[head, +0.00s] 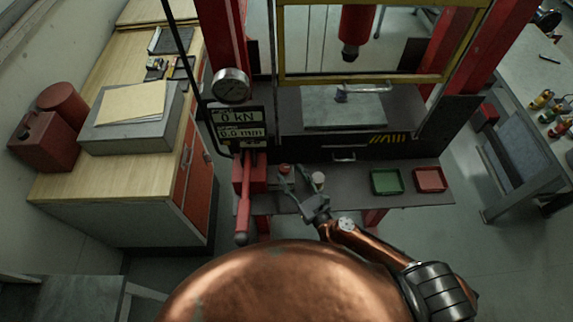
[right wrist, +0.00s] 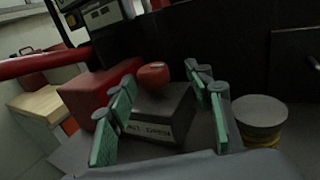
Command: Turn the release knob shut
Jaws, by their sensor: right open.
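The release knob (right wrist: 153,74) is a small red round cap on top of a dark block (right wrist: 165,112) with a pale label, whose lettering is too blurred to read surely. The knob also shows in the head view (head: 284,168), on the dark shelf of the press. My right gripper (head: 300,182) is open and empty. In the right wrist view its green-padded fingers (right wrist: 160,85) stand on either side of the knob and block, with the knob between and beyond them; I see no contact. My left gripper is not in view.
A red pump body (right wrist: 90,92) with a red lever (head: 243,205) stands left of the block. A grey-topped round container (right wrist: 260,108) stands close on the right. A green tray (head: 386,181) and a red tray (head: 430,179) lie farther right. The gauge display (head: 238,122) stands behind.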

